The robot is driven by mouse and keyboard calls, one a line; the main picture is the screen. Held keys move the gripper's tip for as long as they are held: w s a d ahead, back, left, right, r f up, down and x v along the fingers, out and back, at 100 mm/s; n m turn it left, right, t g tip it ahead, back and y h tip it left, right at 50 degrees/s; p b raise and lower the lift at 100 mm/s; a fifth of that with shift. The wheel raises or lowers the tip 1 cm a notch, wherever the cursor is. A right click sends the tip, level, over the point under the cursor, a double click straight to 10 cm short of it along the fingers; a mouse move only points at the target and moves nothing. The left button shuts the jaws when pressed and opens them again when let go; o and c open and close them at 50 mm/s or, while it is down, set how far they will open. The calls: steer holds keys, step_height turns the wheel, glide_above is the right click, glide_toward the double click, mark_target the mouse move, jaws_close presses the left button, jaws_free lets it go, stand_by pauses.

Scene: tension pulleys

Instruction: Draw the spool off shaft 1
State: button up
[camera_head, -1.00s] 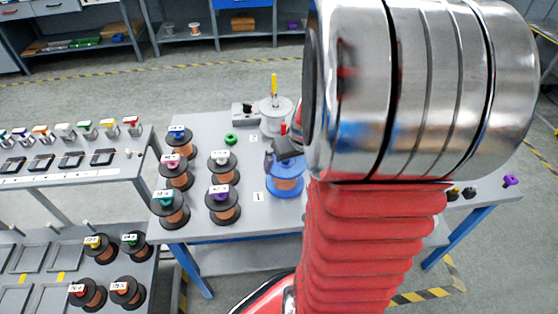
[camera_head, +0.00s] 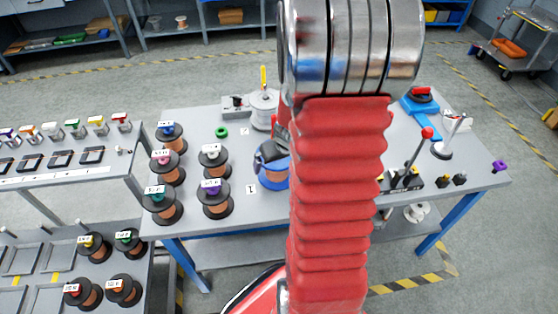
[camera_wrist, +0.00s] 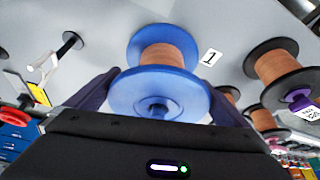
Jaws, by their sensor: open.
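A blue-flanged spool (camera_wrist: 155,90) wound with copper-coloured wire stands beside a white label "1" (camera_wrist: 212,57) in the wrist view. In the head view the spool (camera_head: 268,174) is partly hidden by my arm, and its label (camera_head: 251,189) lies to its left. My gripper (camera_wrist: 160,95) is open, with one dark finger on each side of the spool's nearer blue flange. I cannot tell whether the fingers touch it. The spool's hub shows as a dark blue centre; shaft 1 itself is not clearly visible.
Several black-flanged copper spools (camera_head: 213,199) stand left of the blue one. A green ring (camera_head: 221,132) and a pale spool (camera_head: 264,109) lie behind. A red-knobbed lever (camera_head: 427,134) and a white-based post (camera_head: 442,150) stand on the right of the table.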

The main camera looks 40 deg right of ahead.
steer(key=c, duration=1.3)
steer(key=shift+c, duration=0.8)
steer(key=shift+r, duration=0.1)
steer(key=shift+w+r, duration=0.15)
steer(key=shift+r, duration=0.35)
steer(key=shift+r, duration=1.35)
stand_by(1.1)
steer(key=shift+r, duration=1.5)
steer(key=shift+r, duration=0.35)
steer(key=shift+r, duration=1.15)
